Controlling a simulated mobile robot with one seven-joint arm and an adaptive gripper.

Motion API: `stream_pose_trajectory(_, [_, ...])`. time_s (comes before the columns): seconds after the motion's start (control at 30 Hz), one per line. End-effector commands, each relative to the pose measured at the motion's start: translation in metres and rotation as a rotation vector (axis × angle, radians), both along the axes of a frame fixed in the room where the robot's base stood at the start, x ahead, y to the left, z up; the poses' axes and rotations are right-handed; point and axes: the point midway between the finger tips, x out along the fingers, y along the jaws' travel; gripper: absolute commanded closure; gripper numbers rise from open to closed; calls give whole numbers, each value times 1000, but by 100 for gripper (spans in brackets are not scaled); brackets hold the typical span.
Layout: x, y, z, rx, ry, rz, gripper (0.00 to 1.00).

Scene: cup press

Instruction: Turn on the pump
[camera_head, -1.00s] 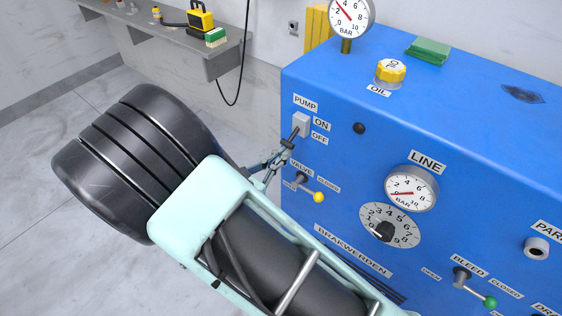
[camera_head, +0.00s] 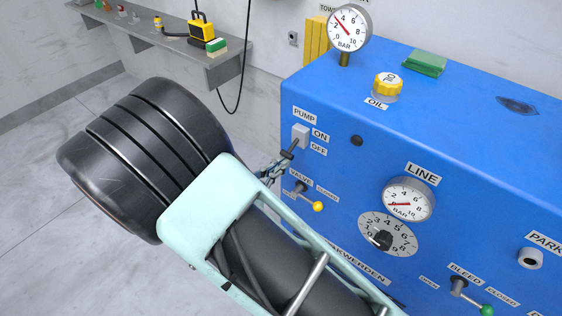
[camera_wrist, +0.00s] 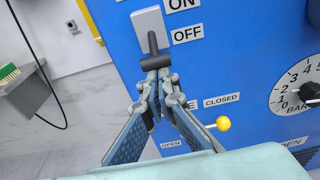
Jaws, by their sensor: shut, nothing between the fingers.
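The pump switch (camera_head: 300,133) is a pale plate on the blue panel, under the PUMP label and beside ON and OFF labels. Its dark lever ends in a short crossbar (camera_wrist: 157,62) and slopes downward, level with the OFF label in the wrist view. My gripper (camera_head: 282,161) is shut and empty at the lever's lower end. In the wrist view my fingertips (camera_wrist: 157,76) are together just below the crossbar, very close to it; whether they touch cannot be told.
Below the switch, the valve lever with a yellow knob (camera_head: 317,207) sticks out close to my gripper, also in the wrist view (camera_wrist: 223,123). A line gauge (camera_head: 408,199) and numbered dial (camera_head: 387,235) are to the right. A shelf (camera_head: 205,62) hangs on the wall at left.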

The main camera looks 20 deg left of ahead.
Motion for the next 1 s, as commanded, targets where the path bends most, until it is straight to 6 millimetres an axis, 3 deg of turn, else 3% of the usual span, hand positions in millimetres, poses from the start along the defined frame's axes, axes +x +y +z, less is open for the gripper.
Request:
stream_pose_trajectory(0.37, [-3,0,16,45,102,-3,100])
stream_pose_trajectory(1.0, [-7,2,60,244,577,-5,100])
